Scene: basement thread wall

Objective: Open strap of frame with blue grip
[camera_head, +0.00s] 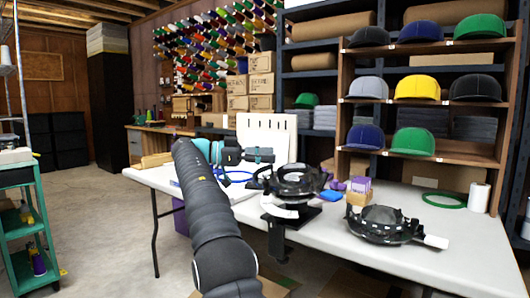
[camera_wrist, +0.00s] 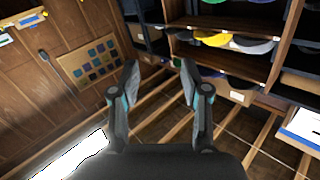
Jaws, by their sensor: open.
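A round black cap frame (camera_head: 292,183) sits on a dark stand clamped at the front edge of the white table. A small blue block (camera_head: 329,195) shows at its right side and looks like its grip; I cannot tell whether they are joined. A second black frame (camera_head: 383,225) with a white grip (camera_head: 436,242) lies on the table to the right. The strap cannot be made out clearly on either frame. My gripper (camera_head: 266,156) is behind and above the stand frame, apart from it. In the wrist view my gripper (camera_wrist: 159,78) is open, with nothing between its fingers.
The white table (camera_head: 458,263) also bears a purple-and-tan box (camera_head: 358,190), a green ring (camera_head: 444,200), a blue ring (camera_head: 235,181) and a white roll (camera_head: 479,197). A slotted pale board (camera_head: 268,128) stands behind my gripper. Cap shelves (camera_head: 420,158) rise behind the table.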

